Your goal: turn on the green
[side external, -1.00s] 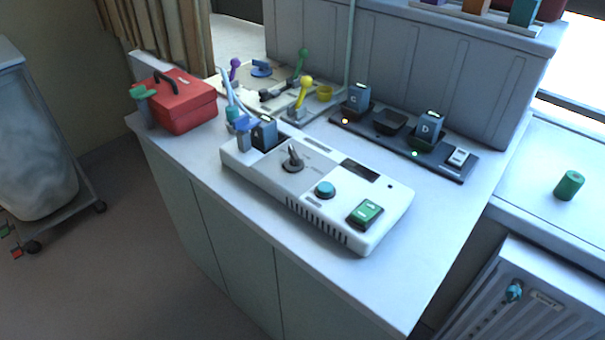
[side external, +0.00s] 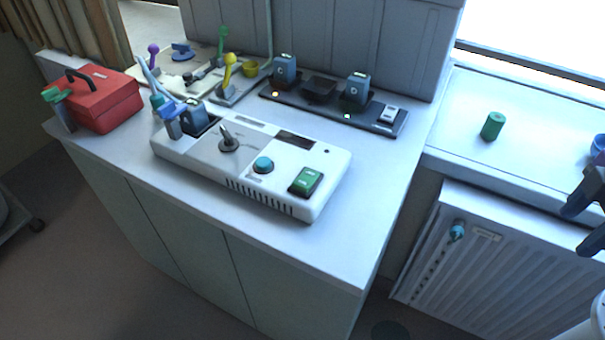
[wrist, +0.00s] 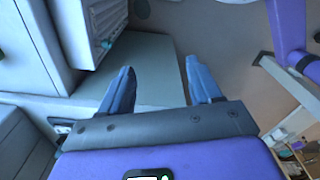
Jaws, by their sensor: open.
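A green rocker switch (side external: 306,181) sits at the right end of the white console (side external: 185,158) on the counter. Whether it is on or off I cannot tell. Other green things are a green-knobbed lever (side external: 222,36) on the board at the back and a green cylinder (side external: 493,126) on the sill. My gripper (side external: 577,228) is at the right edge of the side view, partly cut off, far right of the console. In the wrist view my gripper (wrist: 160,68) is open with nothing between its two blue fingers. The console does not show there.
The console also carries a toggle lever (side external: 229,140) and a teal round button (side external: 263,165). A black charger strip (side external: 385,128) stands behind it. A red toolbox (side external: 105,103) is at the left. A radiator (side external: 500,250) is below the sill. The counter's front right is clear.

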